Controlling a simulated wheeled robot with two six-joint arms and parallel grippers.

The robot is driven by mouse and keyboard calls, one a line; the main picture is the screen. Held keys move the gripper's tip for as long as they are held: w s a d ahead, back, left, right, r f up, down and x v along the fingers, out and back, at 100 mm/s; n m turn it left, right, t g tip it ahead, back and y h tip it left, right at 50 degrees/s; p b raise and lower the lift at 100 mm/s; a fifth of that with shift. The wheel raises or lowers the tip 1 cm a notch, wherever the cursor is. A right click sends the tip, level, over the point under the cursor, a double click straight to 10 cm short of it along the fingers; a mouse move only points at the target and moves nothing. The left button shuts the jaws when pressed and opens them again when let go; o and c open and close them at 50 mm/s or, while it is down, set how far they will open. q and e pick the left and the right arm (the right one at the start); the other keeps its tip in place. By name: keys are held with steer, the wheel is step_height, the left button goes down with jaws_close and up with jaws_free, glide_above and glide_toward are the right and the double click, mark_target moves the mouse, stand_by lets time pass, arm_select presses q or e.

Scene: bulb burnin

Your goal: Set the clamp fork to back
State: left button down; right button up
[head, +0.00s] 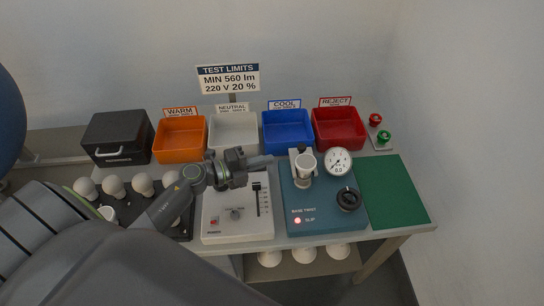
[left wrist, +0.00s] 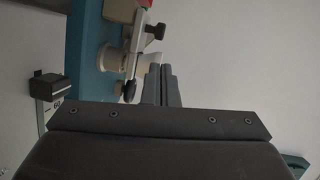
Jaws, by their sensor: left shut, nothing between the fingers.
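My right gripper is not in view.
A round gauge (head: 338,162) and black knob (head: 348,199) sit right of the socket. A white control box (head: 238,226) with a slider lies under my left gripper. Coloured bins, including a blue one (head: 288,131), line the back. A green mat (head: 395,195) is clear.

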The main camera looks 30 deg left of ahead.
mark_target(291, 161)
arm_select(q)
steer(key=p+x, duration=0.1)
steer(key=x, duration=0.6)
steer(key=shift+w+d, duration=0.15)
steer(key=shift+w+d+f+p, duration=0.1)
steer(key=shift+w+d+p, duration=0.25)
steer(key=shift+w, duration=0.05)
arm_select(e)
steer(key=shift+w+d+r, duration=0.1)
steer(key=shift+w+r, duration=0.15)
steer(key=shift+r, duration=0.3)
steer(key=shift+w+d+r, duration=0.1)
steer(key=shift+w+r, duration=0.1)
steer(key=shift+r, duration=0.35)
arm_select(q)
steer(key=w+a+b, duration=0.1)
steer(key=w, duration=0.1)
steer(key=w+a+b, duration=0.1)
steer(key=w+a, duration=0.1)
steer(key=shift+w+a, duration=0.15)
steer(key=shift+w, duration=0.2)
steer(key=shift+s, duration=0.1)
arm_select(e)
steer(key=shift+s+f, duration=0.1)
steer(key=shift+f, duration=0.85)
